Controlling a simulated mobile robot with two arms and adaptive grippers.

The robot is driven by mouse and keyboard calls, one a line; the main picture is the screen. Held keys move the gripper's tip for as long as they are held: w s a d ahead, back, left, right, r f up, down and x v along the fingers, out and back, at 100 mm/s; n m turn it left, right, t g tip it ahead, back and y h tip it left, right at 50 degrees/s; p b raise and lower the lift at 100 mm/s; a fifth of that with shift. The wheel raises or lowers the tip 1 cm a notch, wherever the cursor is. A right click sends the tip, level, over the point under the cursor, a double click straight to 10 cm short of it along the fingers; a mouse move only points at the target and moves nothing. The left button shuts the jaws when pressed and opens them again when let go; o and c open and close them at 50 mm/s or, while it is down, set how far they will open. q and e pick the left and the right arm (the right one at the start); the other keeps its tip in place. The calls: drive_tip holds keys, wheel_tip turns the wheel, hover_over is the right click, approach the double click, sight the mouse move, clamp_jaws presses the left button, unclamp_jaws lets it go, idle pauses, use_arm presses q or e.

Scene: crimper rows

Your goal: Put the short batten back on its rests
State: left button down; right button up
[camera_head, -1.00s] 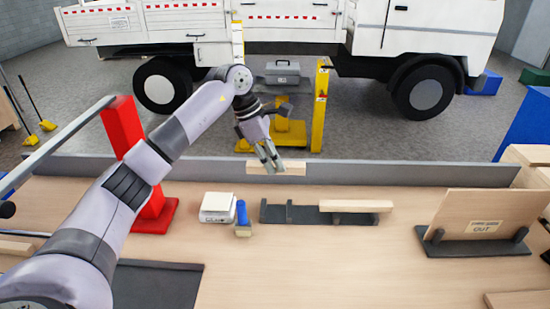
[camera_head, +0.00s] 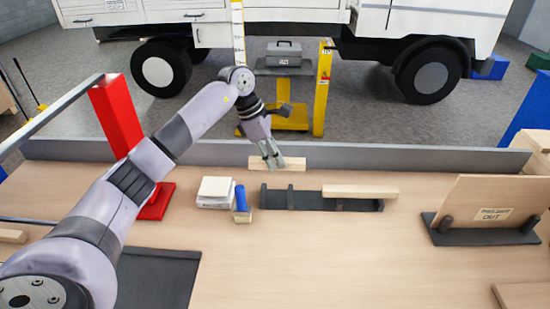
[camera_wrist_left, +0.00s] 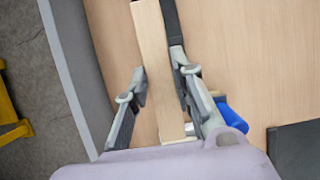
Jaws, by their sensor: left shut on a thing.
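My left gripper (camera_head: 273,162) is shut on the short batten (camera_head: 292,163), a pale wooden bar held level near the bench's back edge. In the left wrist view, the batten (camera_wrist_left: 156,70) runs lengthwise between the two fingers (camera_wrist_left: 163,85). The dark rack with upright rests (camera_head: 312,203) lies in front of the held batten in the head view. The held batten is apart from the rack, seen behind its left half. A second, longer-looking pale batten (camera_head: 360,191) lies over the rack's right half. My right gripper is not in view.
Left of the rack stand a blue cylinder on a small block (camera_head: 241,199) and a white stacked box (camera_head: 215,192). A red post (camera_head: 118,120) stands further left. A wooden panel in a dark stand (camera_head: 490,212) is at right. The bench front middle is clear.

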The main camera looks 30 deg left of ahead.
use_arm(q)
drive_tip(key=shift+s+d+r, duration=0.1)
drive_tip(key=shift+s, duration=0.05)
drive_tip(key=shift+f+b, duration=3.25)
drive_tip(key=shift+f, duration=1.6)
drive_tip(key=c, duration=1.3)
unclamp_jaws()
